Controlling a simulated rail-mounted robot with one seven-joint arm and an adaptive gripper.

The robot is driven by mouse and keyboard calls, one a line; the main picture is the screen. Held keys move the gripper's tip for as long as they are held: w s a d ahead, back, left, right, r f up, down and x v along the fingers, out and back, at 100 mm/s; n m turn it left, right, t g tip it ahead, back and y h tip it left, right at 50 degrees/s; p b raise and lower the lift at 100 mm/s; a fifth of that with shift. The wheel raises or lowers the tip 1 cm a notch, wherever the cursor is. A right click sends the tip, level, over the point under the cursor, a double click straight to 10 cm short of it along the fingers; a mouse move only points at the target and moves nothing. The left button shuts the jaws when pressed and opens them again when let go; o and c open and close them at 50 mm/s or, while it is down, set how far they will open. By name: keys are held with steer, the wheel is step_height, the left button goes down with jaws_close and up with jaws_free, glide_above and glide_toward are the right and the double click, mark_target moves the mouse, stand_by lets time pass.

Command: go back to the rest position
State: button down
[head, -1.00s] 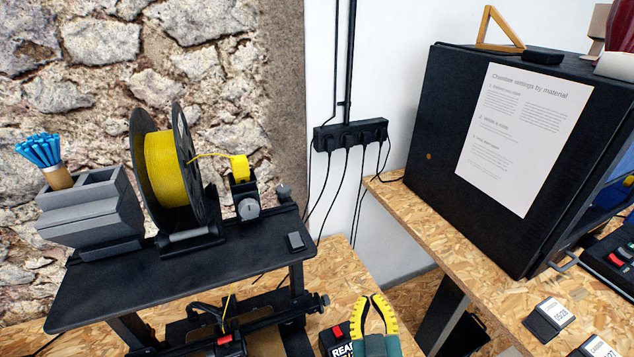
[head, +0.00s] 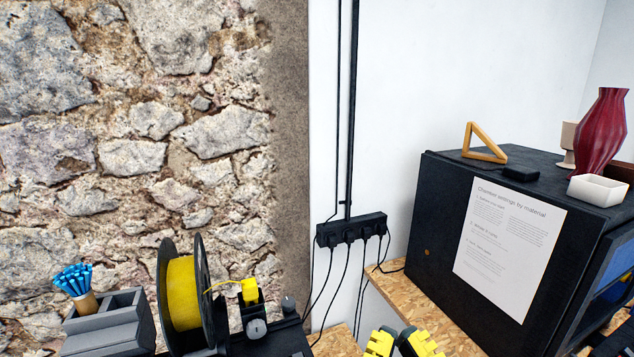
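My gripper (head: 402,345) shows only in part at the bottom edge of the head view, right of centre. I see two yellow pieces with black ridges, with dark parts between them. The rest of the gripper and the arm is cut off by the frame. Its fingertips are not clear enough to tell open from shut. I see nothing held in the part that shows. It appears in front of the wooden bench and the white wall, left of the black cabinet (head: 437,240).
A yellow filament spool (head: 182,293) and a grey holder (head: 112,325) with blue sticks stand at lower left. A power strip (head: 350,231) with hanging cables is on the wall. A red vase (head: 601,135), white dish (head: 598,190) and orange triangle (head: 484,144) sit on the cabinet.

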step_height(320, 180, up, 18)
steer(key=p, duration=1.5)
